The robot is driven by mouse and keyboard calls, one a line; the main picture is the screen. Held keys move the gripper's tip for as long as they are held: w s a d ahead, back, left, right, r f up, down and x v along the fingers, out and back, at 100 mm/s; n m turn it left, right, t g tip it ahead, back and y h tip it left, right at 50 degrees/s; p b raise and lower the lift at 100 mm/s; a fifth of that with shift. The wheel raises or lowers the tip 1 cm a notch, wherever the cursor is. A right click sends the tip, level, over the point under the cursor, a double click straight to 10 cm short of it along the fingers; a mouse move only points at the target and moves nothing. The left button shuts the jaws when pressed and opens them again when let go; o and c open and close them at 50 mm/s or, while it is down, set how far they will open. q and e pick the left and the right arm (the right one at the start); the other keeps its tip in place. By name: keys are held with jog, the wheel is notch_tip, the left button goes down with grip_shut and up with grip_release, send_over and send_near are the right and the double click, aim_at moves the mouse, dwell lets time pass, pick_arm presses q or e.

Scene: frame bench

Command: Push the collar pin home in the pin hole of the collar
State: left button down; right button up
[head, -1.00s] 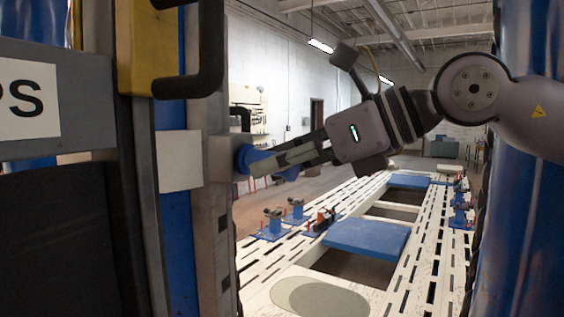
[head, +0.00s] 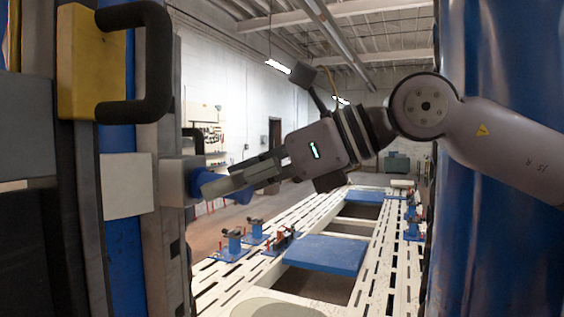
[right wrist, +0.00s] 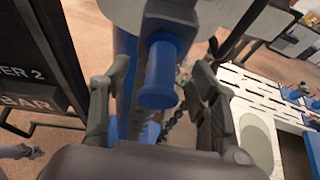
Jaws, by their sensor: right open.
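The collar (head: 174,182) is a grey block on the tall post at the left in the head view. The collar pin (head: 203,183) is blue and sticks out sideways from it. In the right wrist view the pin (right wrist: 160,72) points toward my camera, with a wide round head at its near end and part of its shank showing. My right gripper (head: 228,182) is open, its fingers at the pin in the head view. In the right wrist view they stand on both sides of the pin with gaps. The pin hole is hidden. My left gripper is not in view.
A yellow block with a black handle (head: 148,62) is on the structure above the collar. A long slotted white bench (head: 381,262) with blue panels (head: 326,253) and small blue fixtures (head: 233,245) runs back below my arm. A blue column stands at the right.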

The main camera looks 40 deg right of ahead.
jog(key=v, duration=1)
jog(key=shift+s+d, duration=0.25)
